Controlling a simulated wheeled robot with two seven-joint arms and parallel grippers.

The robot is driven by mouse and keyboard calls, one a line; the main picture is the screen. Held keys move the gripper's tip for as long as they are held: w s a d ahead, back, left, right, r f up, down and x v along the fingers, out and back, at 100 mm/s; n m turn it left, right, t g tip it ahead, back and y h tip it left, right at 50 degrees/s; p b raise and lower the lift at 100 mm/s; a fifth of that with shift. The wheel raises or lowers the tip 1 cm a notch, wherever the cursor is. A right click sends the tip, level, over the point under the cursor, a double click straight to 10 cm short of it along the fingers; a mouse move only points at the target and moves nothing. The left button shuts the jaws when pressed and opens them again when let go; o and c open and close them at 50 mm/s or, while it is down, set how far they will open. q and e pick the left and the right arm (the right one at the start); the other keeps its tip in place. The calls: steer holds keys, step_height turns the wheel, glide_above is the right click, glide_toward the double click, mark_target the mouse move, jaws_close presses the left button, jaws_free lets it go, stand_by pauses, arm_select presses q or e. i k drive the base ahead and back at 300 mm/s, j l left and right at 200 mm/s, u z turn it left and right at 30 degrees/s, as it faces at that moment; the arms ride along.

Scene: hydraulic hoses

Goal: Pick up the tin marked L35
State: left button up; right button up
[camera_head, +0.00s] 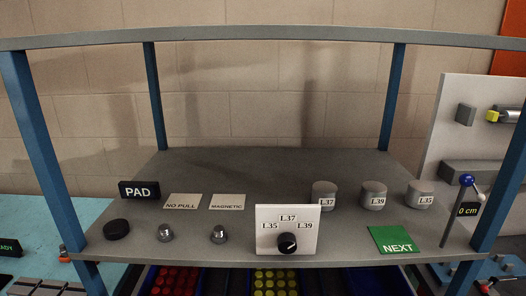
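The tin marked L35 (420,189) is a short grey cylinder with a white label. It stands upright on the grey shelf (270,170), rightmost in a row of three tins. The tin marked L39 (373,189) stands to its left, with a gap between them. The tin marked L37 (324,188) is the leftmost of the three. Nothing touches the L35 tin. Neither of my grippers is in view.
A dial panel (270,215) and a green NEXT card (394,246) are at the shelf front. A blue-knobbed lever (466,180) with a "0 cm" sign and a blue post (502,190) stand right of L35. An upper beam (270,38) spans above.

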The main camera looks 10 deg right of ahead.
mark_target(419, 193)
steer(key=z, duration=1.3)
